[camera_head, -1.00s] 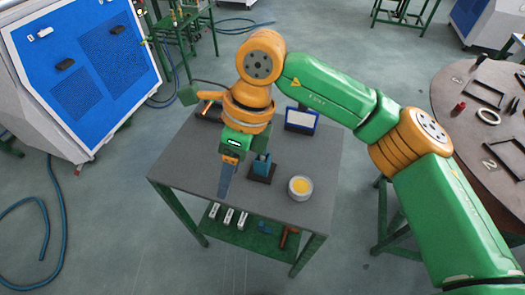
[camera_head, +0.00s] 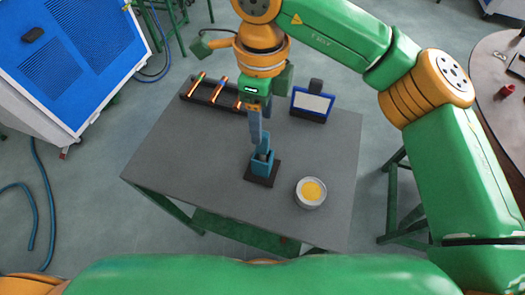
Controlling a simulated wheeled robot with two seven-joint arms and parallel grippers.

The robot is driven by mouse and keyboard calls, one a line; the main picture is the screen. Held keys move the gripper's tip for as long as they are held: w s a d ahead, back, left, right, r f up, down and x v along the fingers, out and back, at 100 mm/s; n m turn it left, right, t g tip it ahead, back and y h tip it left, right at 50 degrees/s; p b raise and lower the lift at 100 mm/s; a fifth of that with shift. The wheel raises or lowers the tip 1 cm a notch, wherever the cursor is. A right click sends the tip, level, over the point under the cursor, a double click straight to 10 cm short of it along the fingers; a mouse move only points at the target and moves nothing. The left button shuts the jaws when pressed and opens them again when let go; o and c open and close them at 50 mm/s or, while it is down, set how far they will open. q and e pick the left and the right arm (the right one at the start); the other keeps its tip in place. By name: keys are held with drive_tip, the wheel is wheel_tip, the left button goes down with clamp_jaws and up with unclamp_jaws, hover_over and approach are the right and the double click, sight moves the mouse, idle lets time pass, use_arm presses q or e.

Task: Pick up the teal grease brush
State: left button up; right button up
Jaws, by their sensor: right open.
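The teal grease brush (camera_head: 263,161) stands upright in a small holder with a dark square base (camera_head: 262,181) on the grey table. I cannot tell the brush clearly from its holder, as the upper part is partly hidden by my gripper. My right gripper (camera_head: 258,143) comes down from above, with its grey-blue fingers pointing down at the top of the brush. It is open, and its tips overlap the brush's top in the picture; I cannot tell whether they touch it. My left gripper is not in view.
A white bowl with yellow contents (camera_head: 311,192) stands right of the brush. A dark rack with several coloured sticks (camera_head: 205,92) and a framed screen (camera_head: 312,104) are at the table's back. The table's left part (camera_head: 185,150) is clear.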

sight(263, 144)
wheel_tip(263, 144, down, 3)
drive_tip(key=shift+w+r+b, duration=0.15)
drive_tip(key=shift+r+b, duration=0.05)
drive_tip(key=shift+b, duration=0.4)
drive_tip(key=shift+w+f, duration=0.1)
drive_tip(key=shift+f, duration=0.15)
wheel_tip(263, 144, down, 5)
drive_tip(key=p, duration=0.3)
drive_tip(key=shift+f+p, duration=0.15)
drive_tip(key=shift+p, duration=0.15)
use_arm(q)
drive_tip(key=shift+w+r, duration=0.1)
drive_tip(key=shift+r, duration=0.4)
use_arm(e)
drive_tip(key=shift+w+f, duration=0.1)
drive_tip(key=shift+f, duration=0.45)
clamp_jaws()
